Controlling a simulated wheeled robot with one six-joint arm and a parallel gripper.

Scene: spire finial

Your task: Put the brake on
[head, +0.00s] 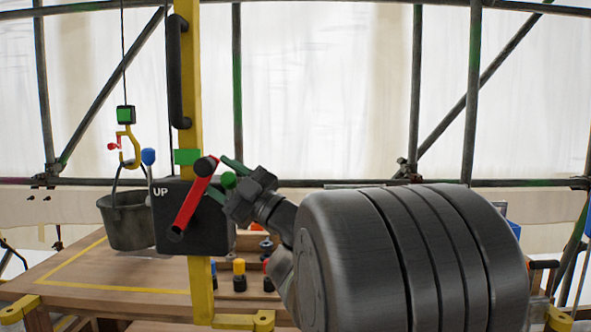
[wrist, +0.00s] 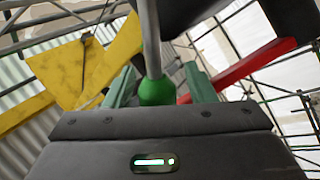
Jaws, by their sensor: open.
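A dark winch box (head: 168,228) marked "UP" is mounted on the yellow post (head: 203,282). A red crank (head: 194,202) with black ends slants across its front. A lever with a blue knob (head: 148,156) stands at the box's left. A green ball knob (head: 228,180) is at the box's right; in the wrist view the green knob (wrist: 158,88) sits on a metal rod. My gripper (head: 225,177) is open, its green fingers on either side of this knob. I cannot tell whether they touch it. No label shows which lever is the brake.
A yellow hook (head: 129,146) hangs on a cable at the left, with a dark bucket (head: 128,222) beneath it. A wooden bench (head: 100,275) holds several small coloured-topped pieces behind the post. My arm hides much of the right side. Scaffold poles stand behind.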

